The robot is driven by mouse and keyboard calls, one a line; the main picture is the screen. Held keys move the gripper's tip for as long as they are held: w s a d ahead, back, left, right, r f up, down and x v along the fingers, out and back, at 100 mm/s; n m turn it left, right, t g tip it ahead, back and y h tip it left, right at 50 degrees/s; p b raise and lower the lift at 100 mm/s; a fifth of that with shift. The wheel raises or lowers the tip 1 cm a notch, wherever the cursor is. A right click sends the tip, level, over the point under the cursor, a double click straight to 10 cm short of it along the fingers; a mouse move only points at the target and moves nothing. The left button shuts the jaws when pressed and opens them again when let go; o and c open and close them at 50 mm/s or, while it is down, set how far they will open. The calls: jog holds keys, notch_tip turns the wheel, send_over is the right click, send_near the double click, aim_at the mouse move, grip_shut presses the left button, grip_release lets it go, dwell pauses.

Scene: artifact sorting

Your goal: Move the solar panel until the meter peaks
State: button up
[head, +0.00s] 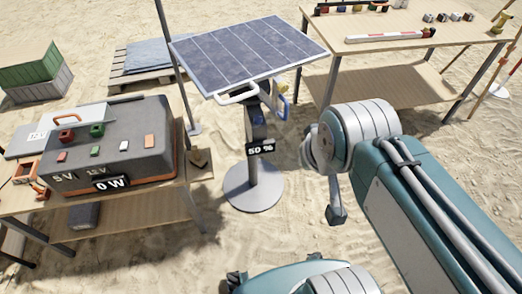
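The solar panel (245,50) is a dark blue-grey gridded slab, tilted on a grey post with a round base (253,190). A white handle (237,94) is at its front edge, and a blue handle (283,107) is beside the post. A label (260,149) on the post reads "50 %". The meter display (111,184) on the grey box's front reads "0 W". My gripper (335,212) seems to be the dark-tipped end below my arm's white joint, right of the post and apart from the panel. Its fingers are mostly hidden, so their opening is unclear.
The grey box (140,115) with coloured terminals stands on a wooden table (90,225) at left. Another table (400,45) with small items is at back right. A pallet (125,78) and crates (40,75) lie behind left. Sand around the post is clear.

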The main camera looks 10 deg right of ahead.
jog(key=o, duration=0.5)
jog(key=shift+w, duration=0.1)
jog(key=shift+o, duration=1.2)
jog(key=w+d+f+n+t, duration=0.1)
jog(key=w+n, duration=0.3)
jog(key=w, duration=0.5)
jog(key=shift+f+n+t+h, duration=0.4)
jog(key=shift+f+t, duration=0.35)
jog(key=shift+t, duration=0.05)
jog(key=n+t+y, duration=0.6)
jog(key=n+t, duration=0.1)
jog(key=n, duration=1)
send_near(236, 99)
jog(key=x, duration=1)
jog(key=shift+w+f, duration=0.3)
jog(key=shift+f, duration=0.05)
grip_shut()
